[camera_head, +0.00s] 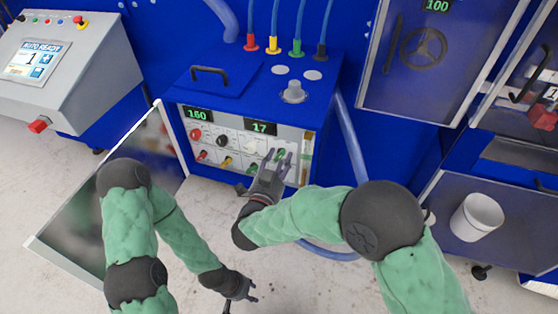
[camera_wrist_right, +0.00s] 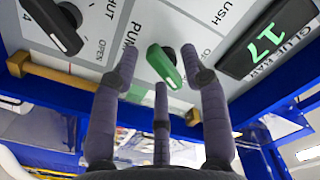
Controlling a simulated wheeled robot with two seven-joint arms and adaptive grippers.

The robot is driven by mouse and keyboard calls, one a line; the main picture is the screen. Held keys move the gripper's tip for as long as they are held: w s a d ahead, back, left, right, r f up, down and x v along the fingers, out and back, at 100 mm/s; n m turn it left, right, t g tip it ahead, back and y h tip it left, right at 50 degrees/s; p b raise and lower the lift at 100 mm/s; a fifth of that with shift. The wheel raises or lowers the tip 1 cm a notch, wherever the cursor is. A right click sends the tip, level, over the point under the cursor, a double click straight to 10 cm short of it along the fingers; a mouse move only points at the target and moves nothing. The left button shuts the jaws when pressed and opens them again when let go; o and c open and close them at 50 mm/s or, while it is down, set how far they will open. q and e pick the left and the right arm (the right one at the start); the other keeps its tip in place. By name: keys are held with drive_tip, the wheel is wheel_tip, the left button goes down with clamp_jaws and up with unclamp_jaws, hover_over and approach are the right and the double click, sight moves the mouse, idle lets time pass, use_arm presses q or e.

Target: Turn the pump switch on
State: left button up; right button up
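The control panel (camera_head: 237,140) is on the front of a blue cabinet. In the right wrist view, a green lever switch (camera_wrist_right: 163,66) sits beside lettering that starts "PUM", which is partly hidden. My right gripper (camera_head: 279,160) is at the right part of the panel. In the right wrist view (camera_wrist_right: 165,80), its dark fingers are spread apart around the green lever with nothing clasped; I cannot tell whether any finger touches it. The lever is tilted. My left gripper (camera_head: 247,293) hangs low over the floor, empty, with its fingers apart.
A black lever (camera_wrist_right: 52,24) and a "17" display (camera_wrist_right: 264,45) flank the green lever. Red (camera_head: 201,155) and yellow (camera_head: 227,161) levers are left on the panel. An open door (camera_head: 110,205) stands left of the cabinet. A white bucket (camera_head: 477,217) is at the right.

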drive_tip(key=v, duration=1.2)
idle(0.6)
